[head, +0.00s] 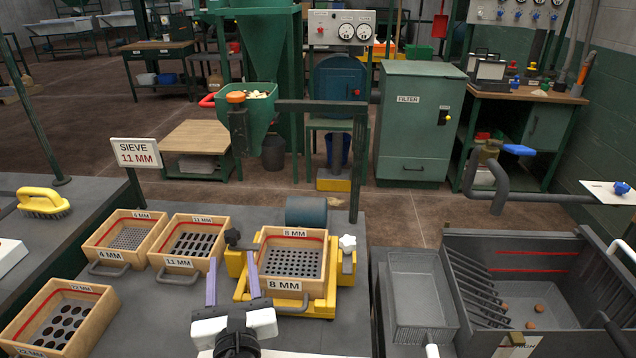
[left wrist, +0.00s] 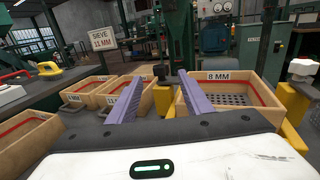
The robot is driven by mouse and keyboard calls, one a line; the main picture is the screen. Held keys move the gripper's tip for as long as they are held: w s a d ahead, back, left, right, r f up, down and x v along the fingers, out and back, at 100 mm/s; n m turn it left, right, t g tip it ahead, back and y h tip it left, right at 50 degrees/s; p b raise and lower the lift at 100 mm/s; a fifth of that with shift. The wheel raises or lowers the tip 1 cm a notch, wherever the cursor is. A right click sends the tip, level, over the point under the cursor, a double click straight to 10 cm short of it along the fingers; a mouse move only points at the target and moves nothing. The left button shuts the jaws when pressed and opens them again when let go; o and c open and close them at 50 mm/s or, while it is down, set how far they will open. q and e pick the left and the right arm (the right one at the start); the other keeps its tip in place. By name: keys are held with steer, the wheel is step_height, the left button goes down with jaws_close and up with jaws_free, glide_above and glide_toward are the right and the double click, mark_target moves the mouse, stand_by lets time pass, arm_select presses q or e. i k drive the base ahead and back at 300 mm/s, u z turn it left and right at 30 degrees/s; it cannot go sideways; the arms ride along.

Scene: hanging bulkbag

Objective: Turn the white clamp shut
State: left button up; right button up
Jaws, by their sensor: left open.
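The white clamp (head: 348,243) is a star-shaped knob on the right side of a yellow frame (head: 318,308). It also shows at the right edge of the left wrist view (left wrist: 302,68). The frame holds a wooden sieve (head: 308,285) labelled 8 MM. A dark knob (head: 233,237) stands on the frame's left side. My left gripper (head: 231,280) is open and empty, its two purple fingers apart, at the frame's left front, well left of the white clamp. In the left wrist view the fingers (left wrist: 160,82) point toward the frame's left side. My right gripper is not visible.
Sieves labelled 4 MM (head: 125,240), 11 MM (head: 187,243) and 22 MM (head: 62,318) lie left on the bench. A sign (head: 136,153) reads SIEVE 11 MM. A dark post (head: 359,165) rises behind the white clamp. A grey bin (head: 545,240) stands right.

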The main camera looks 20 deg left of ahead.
mark_target(348, 244)
steer(key=k, duration=1)
